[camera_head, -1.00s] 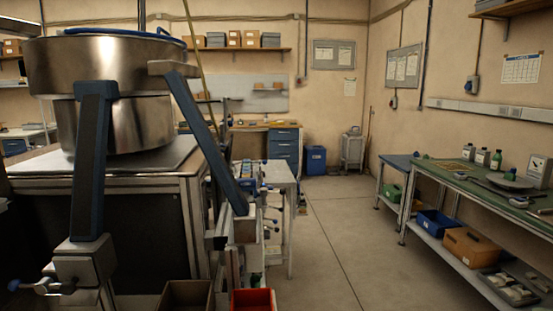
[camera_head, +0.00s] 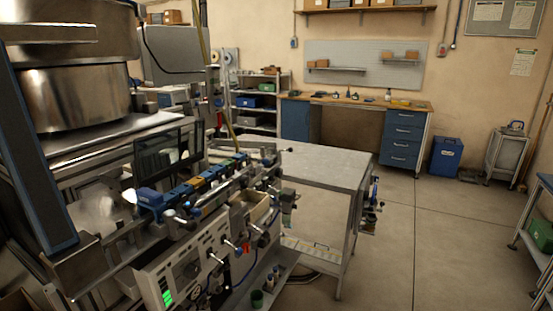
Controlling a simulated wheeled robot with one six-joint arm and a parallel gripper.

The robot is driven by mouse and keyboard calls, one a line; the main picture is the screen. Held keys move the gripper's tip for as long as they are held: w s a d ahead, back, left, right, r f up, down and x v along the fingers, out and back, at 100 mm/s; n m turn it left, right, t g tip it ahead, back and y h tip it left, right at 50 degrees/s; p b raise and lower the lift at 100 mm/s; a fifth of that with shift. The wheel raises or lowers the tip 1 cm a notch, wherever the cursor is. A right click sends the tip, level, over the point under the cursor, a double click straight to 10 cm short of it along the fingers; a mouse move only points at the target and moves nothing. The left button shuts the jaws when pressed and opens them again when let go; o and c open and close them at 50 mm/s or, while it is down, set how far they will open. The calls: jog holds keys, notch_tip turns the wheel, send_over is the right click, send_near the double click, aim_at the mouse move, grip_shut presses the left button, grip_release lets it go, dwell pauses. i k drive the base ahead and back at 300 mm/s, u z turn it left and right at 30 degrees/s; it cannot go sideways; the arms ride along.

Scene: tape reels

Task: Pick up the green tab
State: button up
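I cannot make out a green tab for certain. A small green spot (camera_head: 239,157) shows at the far end of the row of coloured blocks (camera_head: 198,186) on the machine, too small to identify. A bright green lit patch (camera_head: 167,297) is on the front of the pale control panel (camera_head: 185,268) at lower left. A small dark green cup (camera_head: 257,298) stands on the low shelf below the machine. My gripper is not in view.
A large metal bowl (camera_head: 75,98) stands at left. A grey-topped table (camera_head: 320,165) adjoins the machine. A workbench with blue drawers (camera_head: 403,140) and a blue bin (camera_head: 446,157) stand at the back. The floor (camera_head: 430,245) at right is clear.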

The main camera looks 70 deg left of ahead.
aim_at(228, 162)
jog(key=i, duration=0.2)
jog(key=u, duration=1.6)
jog(key=i, duration=2.95)
jog(key=u, duration=3.5)
